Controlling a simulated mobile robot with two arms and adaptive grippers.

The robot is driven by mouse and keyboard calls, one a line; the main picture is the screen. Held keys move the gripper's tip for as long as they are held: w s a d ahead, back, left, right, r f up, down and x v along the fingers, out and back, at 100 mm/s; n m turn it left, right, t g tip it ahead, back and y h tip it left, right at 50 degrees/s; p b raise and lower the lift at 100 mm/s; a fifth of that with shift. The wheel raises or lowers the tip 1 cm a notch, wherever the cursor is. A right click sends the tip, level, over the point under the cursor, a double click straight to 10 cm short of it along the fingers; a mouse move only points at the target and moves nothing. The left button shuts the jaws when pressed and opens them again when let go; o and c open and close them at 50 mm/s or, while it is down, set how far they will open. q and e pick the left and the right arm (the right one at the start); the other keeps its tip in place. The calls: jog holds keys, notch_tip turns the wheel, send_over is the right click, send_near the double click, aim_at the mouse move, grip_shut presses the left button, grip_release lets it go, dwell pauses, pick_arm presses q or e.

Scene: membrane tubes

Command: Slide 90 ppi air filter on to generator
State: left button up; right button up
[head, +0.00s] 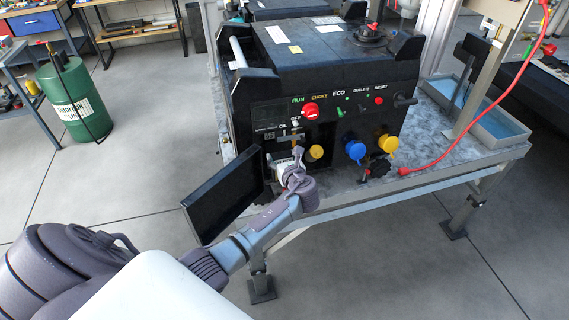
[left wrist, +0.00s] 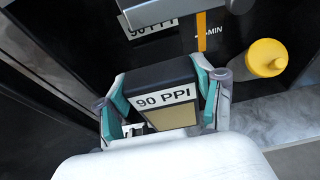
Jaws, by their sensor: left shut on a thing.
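The black generator (head: 330,90) stands on a metal bench; its front with switches and caps faces me. Its black side panel (head: 222,195) hangs open at the lower left. My left gripper (head: 295,168) is at the generator's lower front left. In the left wrist view my left gripper (left wrist: 163,104) is shut on the 90 ppi air filter (left wrist: 160,74), a dark block with a white 90 PPI label and a tan face. Another 90 PPI label shows just beyond it on the generator (left wrist: 215,30), partly covered by a grey bar. My right gripper is out of view.
A yellow cap (head: 316,152) sits just right of my left gripper. A blue cap (head: 355,149) and a red cable (head: 440,168) lie further right. A green drum (head: 75,100) stands on the floor at left.

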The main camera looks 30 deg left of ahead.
aim_at(276, 144)
pick_arm(q)
jog(key=shift+r+b+x, duration=0.2)
jog(key=shift+b+x, duration=0.1)
jog(key=shift+x, duration=0.65)
jog(key=shift+r+b+x, duration=0.2)
jog(key=shift+b+x, duration=0.1)
jog(key=shift+x, duration=0.65)
jog(key=shift+r+b+x, duration=0.15)
jog(key=shift+b+x, duration=0.15)
jog(key=shift+x, duration=0.6)
jog(key=shift+w+a, duration=0.15)
jog(key=o, duration=1.2)
jog(key=v, duration=1.2)
